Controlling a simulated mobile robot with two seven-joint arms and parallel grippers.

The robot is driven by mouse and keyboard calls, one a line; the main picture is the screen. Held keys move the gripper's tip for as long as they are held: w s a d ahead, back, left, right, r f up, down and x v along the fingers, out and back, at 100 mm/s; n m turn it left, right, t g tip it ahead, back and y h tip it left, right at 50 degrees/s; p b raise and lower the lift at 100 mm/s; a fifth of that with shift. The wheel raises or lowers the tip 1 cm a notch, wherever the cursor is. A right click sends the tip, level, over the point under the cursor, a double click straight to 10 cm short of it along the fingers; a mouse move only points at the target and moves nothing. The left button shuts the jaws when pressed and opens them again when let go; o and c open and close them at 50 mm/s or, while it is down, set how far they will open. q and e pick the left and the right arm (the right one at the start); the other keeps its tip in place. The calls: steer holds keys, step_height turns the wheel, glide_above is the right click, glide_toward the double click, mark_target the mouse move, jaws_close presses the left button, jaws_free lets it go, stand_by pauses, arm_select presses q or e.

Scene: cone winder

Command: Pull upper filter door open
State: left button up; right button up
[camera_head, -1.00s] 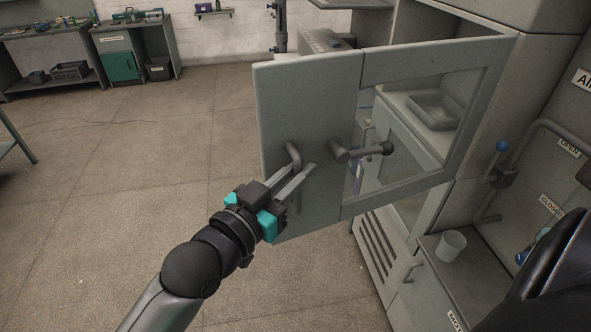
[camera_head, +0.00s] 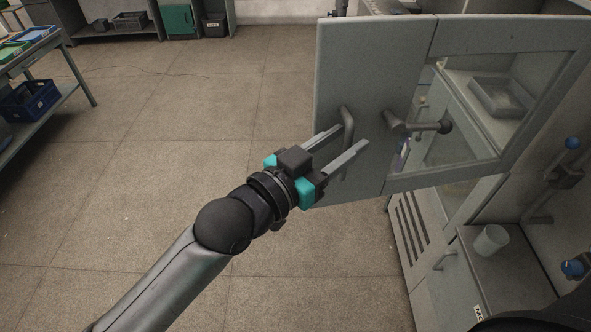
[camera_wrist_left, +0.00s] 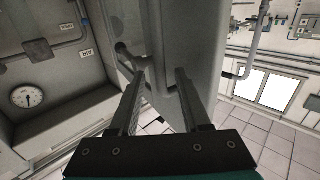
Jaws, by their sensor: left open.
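The upper filter door (camera_head: 375,60) is a grey panel with a window, standing swung out from the machine. A grey bar handle (camera_head: 348,125) is near its left edge, and a lever latch (camera_head: 420,125) with a dark knob sits right of it. My left gripper (camera_head: 352,136) is open at the bar handle, one finger on each side of it. In the left wrist view the handle (camera_wrist_left: 157,55) shows between the open fingers (camera_wrist_left: 160,72), apparently without being clamped. Contact cannot be told. My right gripper is not in view.
Behind the door, the open compartment holds a grey tray (camera_head: 500,97). A pale cup (camera_head: 491,240) stands on a lower ledge. Blue-knobbed valves (camera_head: 572,144) are at the right. A bench with a blue crate (camera_head: 28,100) is at the far left. The floor left of the door is clear.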

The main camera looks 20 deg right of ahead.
arm_select(q)
steer(key=b+v, duration=0.2)
steer(key=v, duration=1.1)
steer(key=shift+a, duration=0.3)
